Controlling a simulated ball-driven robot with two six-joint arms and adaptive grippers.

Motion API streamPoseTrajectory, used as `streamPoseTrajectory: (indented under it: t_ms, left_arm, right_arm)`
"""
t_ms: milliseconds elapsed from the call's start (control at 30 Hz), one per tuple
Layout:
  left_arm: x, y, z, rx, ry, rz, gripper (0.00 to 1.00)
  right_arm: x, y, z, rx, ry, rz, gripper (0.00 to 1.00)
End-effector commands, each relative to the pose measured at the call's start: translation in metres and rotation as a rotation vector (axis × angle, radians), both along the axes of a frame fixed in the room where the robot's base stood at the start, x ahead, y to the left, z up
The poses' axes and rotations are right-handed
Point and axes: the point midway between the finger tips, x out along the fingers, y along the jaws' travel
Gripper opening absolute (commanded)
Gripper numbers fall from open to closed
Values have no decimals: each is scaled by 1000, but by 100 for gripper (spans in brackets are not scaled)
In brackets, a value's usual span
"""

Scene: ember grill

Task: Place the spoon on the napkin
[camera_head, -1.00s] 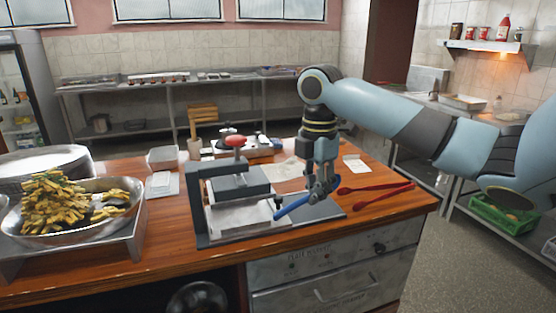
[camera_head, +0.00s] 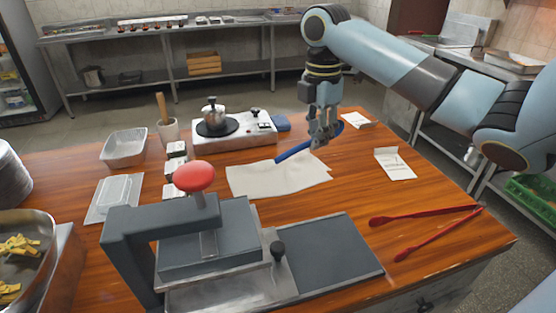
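The spoon (camera_head: 294,152) is blue and held in my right gripper (camera_head: 322,138), whose fingers are closed around it. One end of the spoon points down and left, over the right part of the napkin (camera_head: 262,180); I cannot tell whether it touches the cloth. The other end lies behind the fingers. The napkin is a cream cloth lying on the wooden counter behind the press. My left gripper is not in view.
A press (camera_head: 225,250) with a red knob stands in front of the napkin. Red tongs (camera_head: 425,232) lie at the right. A burner (camera_head: 230,138) with a pot, a white card (camera_head: 394,164) and a wire basket (camera_head: 124,148) surround the napkin. Bare wood lies right of it.

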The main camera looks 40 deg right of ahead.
Motion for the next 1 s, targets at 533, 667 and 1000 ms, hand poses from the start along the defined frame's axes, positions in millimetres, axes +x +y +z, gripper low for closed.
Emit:
streamPoseTrajectory:
  t_ms: [533,667,1000]
  left_arm:
    - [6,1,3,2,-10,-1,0]
    - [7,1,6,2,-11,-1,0]
    - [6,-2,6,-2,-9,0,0]
  right_arm:
    - [83,51,-60,1,1,1,0]
    - [83,52,-78,3,5,1,0]
    - [84,51,-98,0,0,3,0]
